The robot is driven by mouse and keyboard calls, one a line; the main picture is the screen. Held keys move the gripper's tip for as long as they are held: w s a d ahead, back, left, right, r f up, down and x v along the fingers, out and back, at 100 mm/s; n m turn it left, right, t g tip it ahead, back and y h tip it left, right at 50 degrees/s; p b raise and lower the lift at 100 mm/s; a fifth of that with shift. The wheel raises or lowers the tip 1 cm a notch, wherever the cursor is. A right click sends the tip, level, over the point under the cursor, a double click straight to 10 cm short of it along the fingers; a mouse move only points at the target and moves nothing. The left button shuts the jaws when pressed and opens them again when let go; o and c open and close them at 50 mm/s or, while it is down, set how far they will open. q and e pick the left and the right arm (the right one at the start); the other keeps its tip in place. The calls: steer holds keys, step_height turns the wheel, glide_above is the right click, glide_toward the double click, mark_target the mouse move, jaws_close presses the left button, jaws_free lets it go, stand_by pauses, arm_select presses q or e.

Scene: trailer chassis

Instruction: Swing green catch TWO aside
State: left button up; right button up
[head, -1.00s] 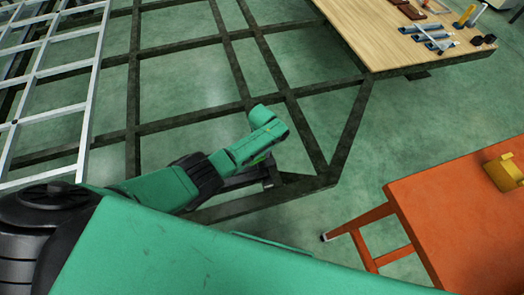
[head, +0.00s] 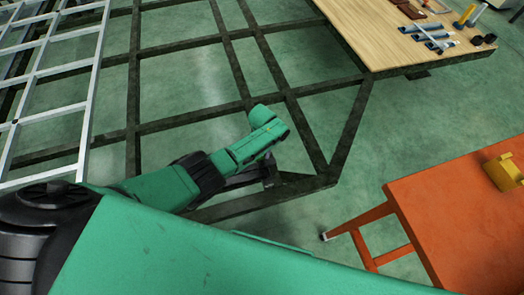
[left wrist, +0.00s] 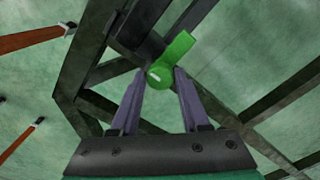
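A green catch (left wrist: 176,56) shows in the left wrist view on a dark chassis bar. Its round end faces my camera and its lever points up and to the right. My left gripper (left wrist: 160,74) is open, with its two purple-grey fingers on either side of the round end; I cannot tell whether they touch it. In the head view my left arm reaches to the front corner of the dark chassis frame (head: 315,184), and it hides the catch and fingertips. No number on the catch can be read. My right gripper is not in view.
An orange table (head: 450,215) with a yellow block (head: 506,172) stands at the right. A wooden-topped bench (head: 375,40) with several tools is at the back right. A pale metal ladder-like frame (head: 85,100) lies at the left. Chassis bars surround the gripper.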

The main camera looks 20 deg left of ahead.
arm_select(q)
steer(key=shift+o, duration=1.2)
step_height(320, 180, up, 6)
steer(key=p, duration=0.3)
steer(key=shift+r+p, duration=0.1)
steer(key=shift+p, duration=0.25)
step_height(320, 180, up, 8)
steer(key=p, duration=0.1)
steer(key=shift+r+p, duration=0.15)
steer(key=shift+p, duration=0.25)
